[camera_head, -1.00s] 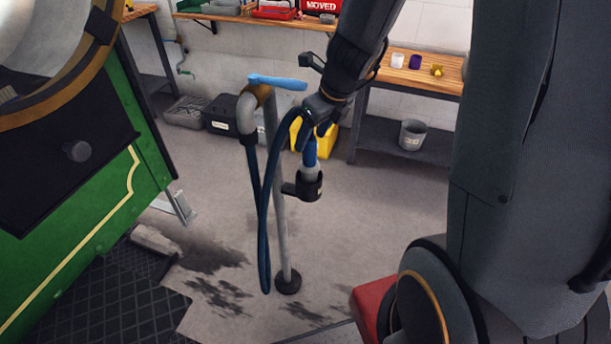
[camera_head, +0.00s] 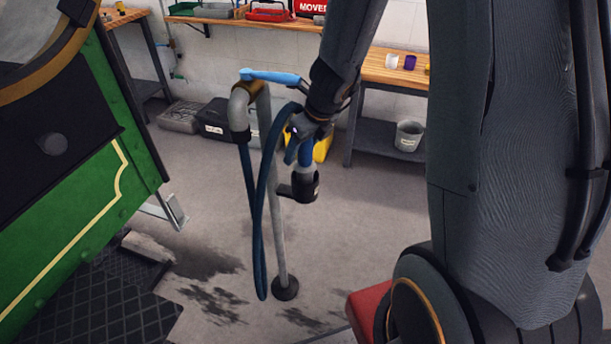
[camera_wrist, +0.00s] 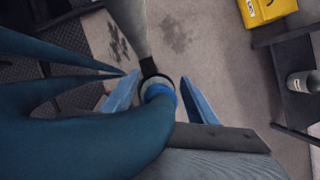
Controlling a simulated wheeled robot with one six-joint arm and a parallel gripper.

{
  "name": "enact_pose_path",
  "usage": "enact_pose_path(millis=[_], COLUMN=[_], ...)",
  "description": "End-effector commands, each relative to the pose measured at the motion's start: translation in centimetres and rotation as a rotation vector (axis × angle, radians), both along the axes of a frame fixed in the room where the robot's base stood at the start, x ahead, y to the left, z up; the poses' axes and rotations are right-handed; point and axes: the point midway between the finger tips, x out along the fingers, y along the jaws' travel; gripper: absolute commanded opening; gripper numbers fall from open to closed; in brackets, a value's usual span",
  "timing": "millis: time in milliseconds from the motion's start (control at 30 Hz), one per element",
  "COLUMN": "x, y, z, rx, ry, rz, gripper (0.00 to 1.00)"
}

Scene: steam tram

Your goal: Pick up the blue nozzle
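The blue nozzle (camera_head: 306,157) sits upright in a black cup holder (camera_head: 305,188) on the side of a grey standpipe (camera_head: 279,220). A dark blue hose (camera_head: 263,215) hangs in a loop from the pipe's bend and runs up to my gripper. My gripper (camera_head: 305,148) is at the nozzle's upper part, above the holder, and partly hides it. In the wrist view the gripper's two fingers (camera_wrist: 160,92) are spread on either side of the nozzle (camera_wrist: 159,91), with a visible gap on the right. The hose (camera_wrist: 90,145) covers much of that view.
A light-blue lever (camera_head: 272,77) tops the standpipe, close left of my arm. A green tram body (camera_head: 60,235) stands at left. A workbench (camera_head: 395,75) with cups is behind, with a grey bucket (camera_head: 408,135) on its shelf. A yellow box (camera_head: 322,147) is behind the gripper.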

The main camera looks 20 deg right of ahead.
Motion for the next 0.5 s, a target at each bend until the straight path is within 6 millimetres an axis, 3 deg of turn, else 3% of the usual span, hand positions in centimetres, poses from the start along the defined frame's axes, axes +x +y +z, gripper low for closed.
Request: enact_pose_path(millis=[33,300,500], x=[-0.01,-0.04,-0.05], y=[-0.01,-0.03,-0.05], z=[0.01,0.0,0.0], rx=[0.0,0.0,0.0], ry=[0.0,0.0,0.001], rz=[0.0,0.0,0.0], gripper=[0.44,0.0,0.0])
